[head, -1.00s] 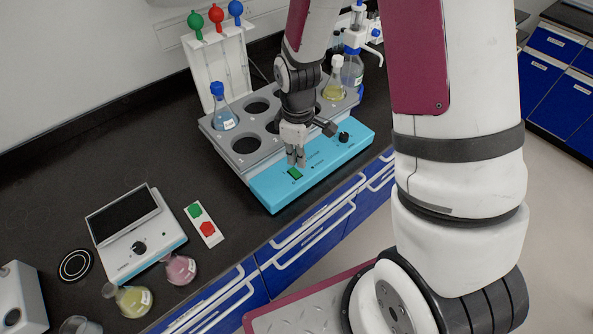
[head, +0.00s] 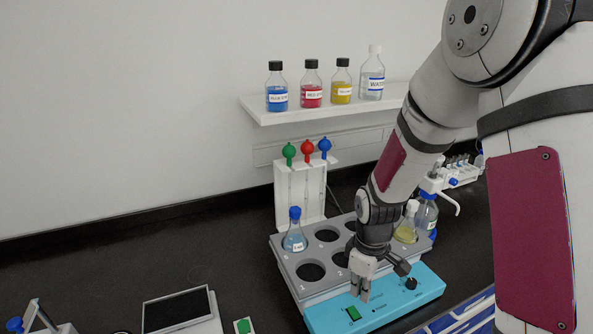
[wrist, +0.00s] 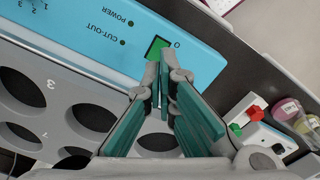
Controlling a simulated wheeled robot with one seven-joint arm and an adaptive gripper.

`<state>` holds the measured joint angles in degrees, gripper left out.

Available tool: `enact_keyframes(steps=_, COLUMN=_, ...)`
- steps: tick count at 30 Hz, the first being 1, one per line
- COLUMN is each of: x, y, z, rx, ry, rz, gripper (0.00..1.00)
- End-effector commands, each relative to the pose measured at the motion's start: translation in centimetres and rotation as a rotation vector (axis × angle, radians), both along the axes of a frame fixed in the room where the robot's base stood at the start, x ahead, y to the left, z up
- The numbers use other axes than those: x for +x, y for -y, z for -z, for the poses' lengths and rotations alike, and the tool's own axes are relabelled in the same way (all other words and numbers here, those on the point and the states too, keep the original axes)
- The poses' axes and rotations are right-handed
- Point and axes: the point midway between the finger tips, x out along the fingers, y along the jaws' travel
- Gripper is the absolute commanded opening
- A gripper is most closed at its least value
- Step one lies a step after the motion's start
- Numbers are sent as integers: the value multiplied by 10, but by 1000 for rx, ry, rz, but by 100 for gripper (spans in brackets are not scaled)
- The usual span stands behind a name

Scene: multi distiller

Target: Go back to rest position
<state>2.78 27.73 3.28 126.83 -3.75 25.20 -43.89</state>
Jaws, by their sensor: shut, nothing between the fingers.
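My gripper (head: 360,298) is shut and empty, pointing down at the blue front panel (head: 400,301) of the multi distiller. The green switch (head: 353,313) on that panel is right beside my fingertips. In the wrist view my closed fingertips (wrist: 166,72) are close to the green switch (wrist: 158,47); I cannot tell whether they touch it. The distiller's grey rack (head: 290,268) has several round holes. A blue-stoppered flask (head: 294,240) stands in its left back hole, and a yellow flask (head: 406,231) stands at its right.
A wall shelf (head: 300,112) with several bottles is above the distiller. A white stand (head: 285,205) with green, red and blue bulbs is behind the rack. A dispenser bottle (head: 426,213) stands at right. A device with a dark screen (head: 177,310) is at lower left.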

Motion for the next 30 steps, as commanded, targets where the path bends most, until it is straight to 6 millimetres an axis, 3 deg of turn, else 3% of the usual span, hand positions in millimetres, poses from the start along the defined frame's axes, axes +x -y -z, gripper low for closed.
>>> enact_keyframes(steps=5, x=-3, y=2, z=-49, rx=-6, ry=60, rz=83, gripper=0)
enact_keyframes(steps=11, x=-21, y=3, z=-121, rx=1, ry=152, rz=237, gripper=0)
enact_keyframes(steps=21, x=-81, y=3, z=-218, rx=57, ry=299, rz=491, gripper=0)
enact_keyframes(steps=30, x=-146, y=1, z=-270, rx=147, ry=412, rz=705, gripper=0)
